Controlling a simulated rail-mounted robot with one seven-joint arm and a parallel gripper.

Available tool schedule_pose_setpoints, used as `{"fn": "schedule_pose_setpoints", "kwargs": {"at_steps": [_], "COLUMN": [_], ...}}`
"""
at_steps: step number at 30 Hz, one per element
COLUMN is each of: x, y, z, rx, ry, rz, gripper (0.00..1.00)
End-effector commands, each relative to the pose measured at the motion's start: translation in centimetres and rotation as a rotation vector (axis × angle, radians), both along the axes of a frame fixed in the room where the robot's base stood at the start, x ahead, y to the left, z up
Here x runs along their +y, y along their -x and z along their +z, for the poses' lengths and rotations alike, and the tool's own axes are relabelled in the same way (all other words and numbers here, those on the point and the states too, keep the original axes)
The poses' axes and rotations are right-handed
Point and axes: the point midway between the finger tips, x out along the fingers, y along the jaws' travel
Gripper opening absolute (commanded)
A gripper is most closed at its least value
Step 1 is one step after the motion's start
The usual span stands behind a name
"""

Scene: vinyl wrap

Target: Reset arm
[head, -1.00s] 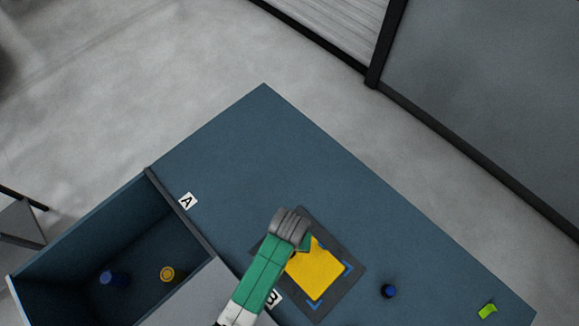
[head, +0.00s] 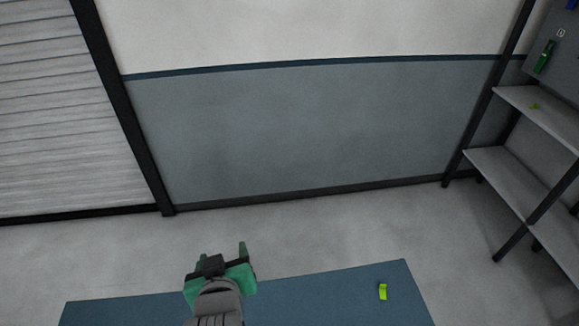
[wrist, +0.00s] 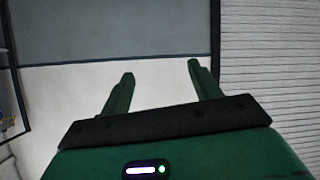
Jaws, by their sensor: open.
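My gripper (head: 216,250) is raised over the far edge of the blue table (head: 315,297) in the head view, with its fingers pointing away from me. It also shows in the wrist view (wrist: 158,76), where its two green fingers stand apart with nothing between them. The wrist view looks out at the wall and the slatted shutter, not at the tabletop.
A small yellow-green piece (head: 383,291) lies on the table to the right of my gripper. A grey shelf rack (head: 530,110) stands at the far right. A wall panel (head: 310,130) and a slatted shutter (head: 50,120) are behind. Open floor lies between table and wall.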

Motion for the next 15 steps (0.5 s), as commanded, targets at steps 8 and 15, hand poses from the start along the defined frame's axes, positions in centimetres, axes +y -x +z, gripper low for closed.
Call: {"fn": "schedule_pose_setpoints", "kwargs": {"at_steps": [8,15], "x": [-8.1,-13.9], "y": [0.5,7.4], "z": [24.9,40.4], "rx": [-0.523,-0.924], "ry": [-0.209,-0.326], "rz": [-0.156,-0.222], "gripper": [0.62,0.62]}}
